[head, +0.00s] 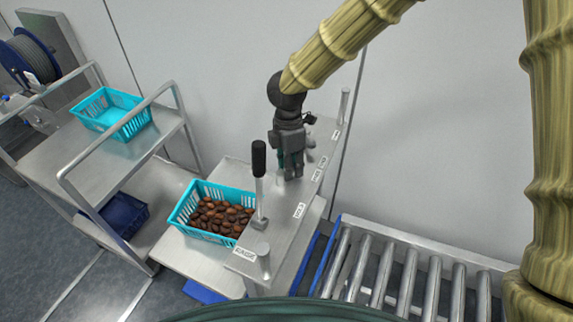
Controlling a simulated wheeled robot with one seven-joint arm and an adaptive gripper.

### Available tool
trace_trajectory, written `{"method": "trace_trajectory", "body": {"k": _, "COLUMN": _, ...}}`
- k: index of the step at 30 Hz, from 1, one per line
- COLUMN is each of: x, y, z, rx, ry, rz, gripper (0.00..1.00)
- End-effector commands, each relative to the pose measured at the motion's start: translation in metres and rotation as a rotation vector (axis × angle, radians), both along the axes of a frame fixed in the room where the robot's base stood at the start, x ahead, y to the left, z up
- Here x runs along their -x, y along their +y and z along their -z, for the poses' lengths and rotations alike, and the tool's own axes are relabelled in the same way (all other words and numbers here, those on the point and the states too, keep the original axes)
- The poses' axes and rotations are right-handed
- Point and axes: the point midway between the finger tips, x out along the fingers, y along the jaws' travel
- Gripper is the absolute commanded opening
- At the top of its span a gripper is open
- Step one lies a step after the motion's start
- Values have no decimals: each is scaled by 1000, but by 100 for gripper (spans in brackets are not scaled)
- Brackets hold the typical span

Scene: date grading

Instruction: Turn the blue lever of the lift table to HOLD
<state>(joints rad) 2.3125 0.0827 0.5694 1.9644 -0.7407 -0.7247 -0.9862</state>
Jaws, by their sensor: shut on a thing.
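The lift table's grey lever panel (283,232) runs diagonally beside a crate, with small white labels (299,210) too small to read surely. My gripper (292,172) points down over the panel's middle, shut on the lever there. Only a blue-green sliver of this blue lever (281,157) shows; the fingers hide the rest. I cannot tell which label it points to. A second lever with a black grip (259,158) stands upright on the panel, left of my gripper and apart from it.
A turquoise crate (180,215) of brown dates stands left of the panel. A steel trolley (75,160) holds an empty turquoise crate (80,112) and a dark blue one below (118,222). A roller conveyor (408,275) lies at right. A short post (344,102) stands behind my gripper.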

Motion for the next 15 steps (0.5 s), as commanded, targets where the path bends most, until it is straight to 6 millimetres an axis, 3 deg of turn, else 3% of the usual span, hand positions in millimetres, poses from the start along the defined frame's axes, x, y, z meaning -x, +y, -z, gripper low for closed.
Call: {"method": "trace_trajectory", "body": {"k": 15, "x": 3, "y": -4, "z": -3, "rx": 3, "ry": -6, "rz": 211, "gripper": 1}}
